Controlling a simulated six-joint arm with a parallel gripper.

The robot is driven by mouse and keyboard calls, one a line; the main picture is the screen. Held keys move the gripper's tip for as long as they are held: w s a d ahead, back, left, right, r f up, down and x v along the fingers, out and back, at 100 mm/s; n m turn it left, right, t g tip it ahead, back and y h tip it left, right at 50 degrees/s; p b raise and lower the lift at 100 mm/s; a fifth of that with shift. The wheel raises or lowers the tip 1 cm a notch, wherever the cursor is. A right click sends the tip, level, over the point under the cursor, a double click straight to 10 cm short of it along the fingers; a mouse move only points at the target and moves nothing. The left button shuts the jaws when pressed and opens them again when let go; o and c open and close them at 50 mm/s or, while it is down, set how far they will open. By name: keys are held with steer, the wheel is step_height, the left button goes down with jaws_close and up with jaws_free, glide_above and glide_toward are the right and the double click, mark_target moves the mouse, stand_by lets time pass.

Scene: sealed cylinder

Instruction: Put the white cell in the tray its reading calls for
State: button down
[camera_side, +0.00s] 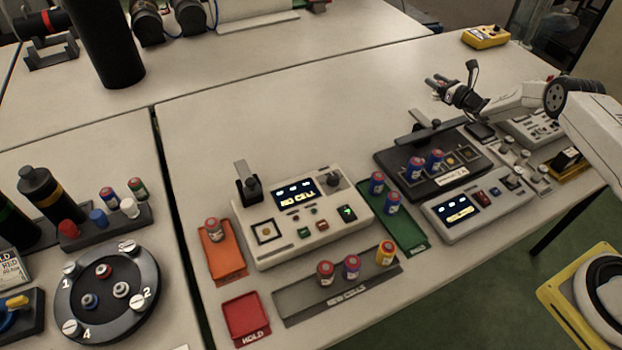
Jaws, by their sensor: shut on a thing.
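My gripper (440,87) is over the back of the bench at the right, clear of the trays and testers. It is shut on a small pale thing; it is too small here to tell whether this is the white cell. A pale cell with a reddish top (213,229) stands in the orange tray (226,269). The green tray (413,243) holds two blue cells with red tops (376,183). The red tray (246,317), marked HOLD, is empty. The cream tester (287,248) has a lit screen (295,191); its reading is too small to be sure of.
The NEW CELLS rack (297,301) holds a red, a purple and a yellow cell. A dark tester (390,163) with two blue cells and a grey console (467,235) stand at right. A round dial fixture (107,293) is at left.

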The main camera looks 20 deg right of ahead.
steer(key=shift+w+d+f, duration=0.1)
steer(key=shift+w+f, duration=0.25)
steer(key=shift+f, duration=0.1)
steer(key=shift+f, duration=0.1)
steer(key=shift+w+f, duration=0.2)
steer(key=shift+f, duration=1.5)
steer(key=shift+d+f, duration=0.1)
steer(key=shift+c, duration=1.2)
jaws_free()
